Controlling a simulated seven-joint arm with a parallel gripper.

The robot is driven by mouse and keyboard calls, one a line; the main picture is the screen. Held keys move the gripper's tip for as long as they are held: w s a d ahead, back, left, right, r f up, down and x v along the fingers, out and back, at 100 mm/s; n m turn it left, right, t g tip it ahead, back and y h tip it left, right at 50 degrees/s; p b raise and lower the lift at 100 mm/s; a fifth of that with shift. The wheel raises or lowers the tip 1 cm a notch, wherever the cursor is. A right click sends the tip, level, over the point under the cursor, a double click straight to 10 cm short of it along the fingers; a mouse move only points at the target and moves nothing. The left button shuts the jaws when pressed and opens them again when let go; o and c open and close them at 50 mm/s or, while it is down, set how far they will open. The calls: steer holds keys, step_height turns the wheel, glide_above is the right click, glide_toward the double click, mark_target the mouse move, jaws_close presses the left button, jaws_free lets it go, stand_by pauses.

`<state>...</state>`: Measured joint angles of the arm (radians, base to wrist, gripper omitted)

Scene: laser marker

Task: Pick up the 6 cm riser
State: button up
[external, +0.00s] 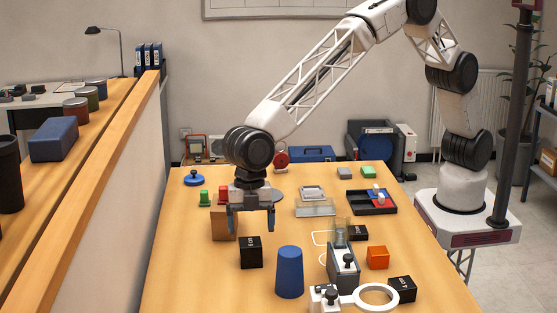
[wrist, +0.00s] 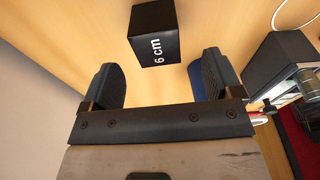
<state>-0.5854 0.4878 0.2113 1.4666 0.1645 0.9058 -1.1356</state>
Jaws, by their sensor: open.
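The 6 cm riser is a black block with white "6 cm" lettering in the wrist view (wrist: 152,32). It lies beyond my gripper's fingertips (wrist: 160,78), roughly centred between them, with a gap of bare table before it. In the external view, a black block (external: 251,254) that appears to be this riser stands upright on the table, just in front of and below my gripper (external: 251,222). My gripper points down, open and empty, its fingers apart and not touching the block.
A blue tapered cylinder (external: 289,273) stands right of the riser. An orange-brown block (external: 222,228) is behind my gripper. Two other black blocks (external: 357,233) (external: 402,289), a grey fixture (external: 343,267), an orange block (external: 378,257) and a white ring (external: 376,297) are further right. The table's left front is clear.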

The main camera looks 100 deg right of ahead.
mark_target(251, 254)
steer(key=shift+a+f, duration=0.15)
steer(key=shift+f, duration=1.1)
steer(key=shift+f, duration=0.2)
steer(key=shift+w+a+f, duration=0.1)
steer(key=shift+a+f, duration=0.1)
steer(key=shift+f, duration=1)
steer(key=shift+w+a+f, duration=0.1)
steer(key=shift+a+f, duration=0.1)
steer(key=shift+f, duration=1)
steer(key=shift+c, duration=0.4)
steer(key=c, duration=1.2)
